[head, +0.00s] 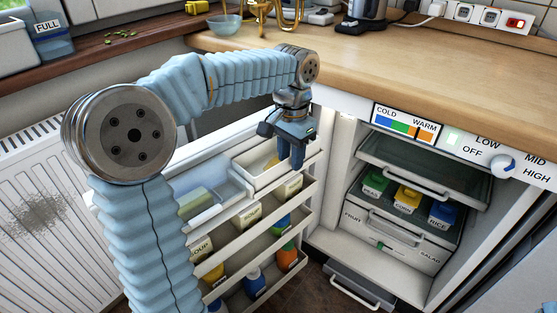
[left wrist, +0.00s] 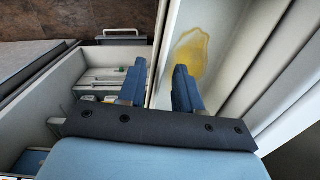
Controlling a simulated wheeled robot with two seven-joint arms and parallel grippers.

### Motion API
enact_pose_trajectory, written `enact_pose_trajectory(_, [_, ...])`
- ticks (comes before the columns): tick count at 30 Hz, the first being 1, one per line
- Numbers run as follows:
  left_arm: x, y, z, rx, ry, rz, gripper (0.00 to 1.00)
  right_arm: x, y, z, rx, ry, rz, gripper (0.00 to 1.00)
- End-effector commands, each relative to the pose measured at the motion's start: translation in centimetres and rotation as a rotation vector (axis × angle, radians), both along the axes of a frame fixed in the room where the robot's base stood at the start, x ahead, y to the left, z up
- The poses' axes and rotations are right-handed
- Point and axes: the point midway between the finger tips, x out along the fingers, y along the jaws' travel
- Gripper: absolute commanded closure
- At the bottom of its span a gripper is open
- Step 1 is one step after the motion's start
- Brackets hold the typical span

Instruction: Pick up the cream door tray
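The cream door tray (head: 250,182) sits at the top of the open fridge door in the head view. A yellow stain or spill (left wrist: 192,52) shows on its inside in the left wrist view. My left gripper (head: 291,160) points down at the tray's right end. In the left wrist view its two blue fingers (left wrist: 160,84) are apart, and the tray's pale wall edge runs between them. I cannot tell whether either finger touches the wall. My right gripper is not in view.
Lower door racks (head: 262,238) hold bottles and packets. The fridge interior holds a glass shelf (head: 400,177), colored tubs (head: 407,197) and a salad drawer (head: 400,246). A wooden worktop (head: 400,70) lies above. A radiator (head: 35,215) stands at left.

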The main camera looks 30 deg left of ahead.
Motion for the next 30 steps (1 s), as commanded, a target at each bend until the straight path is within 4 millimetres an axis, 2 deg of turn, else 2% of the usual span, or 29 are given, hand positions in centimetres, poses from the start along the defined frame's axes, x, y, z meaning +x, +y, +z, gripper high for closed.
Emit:
enact_pose_trajectory(3, [-0.03,0.02,-1.05,0.0,0.0,0.0,0.66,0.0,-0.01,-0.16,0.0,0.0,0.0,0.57])
enact_pose_trajectory(10, [-0.01,0.01,-1.12,0.0,0.0,0.0,0.68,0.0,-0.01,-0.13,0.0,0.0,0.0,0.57])
enact_pose_trajectory(15, [-0.01,0.0,-1.11,0.0,0.0,0.0,0.94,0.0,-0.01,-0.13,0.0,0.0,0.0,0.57])
enact_pose_trajectory(17, [-0.01,0.0,-1.11,0.0,0.0,0.0,1.0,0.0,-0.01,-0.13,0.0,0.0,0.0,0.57])
enact_pose_trajectory(30, [0.01,0.0,-0.87,0.0,-0.001,0.0,1.0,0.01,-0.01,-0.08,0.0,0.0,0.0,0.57])
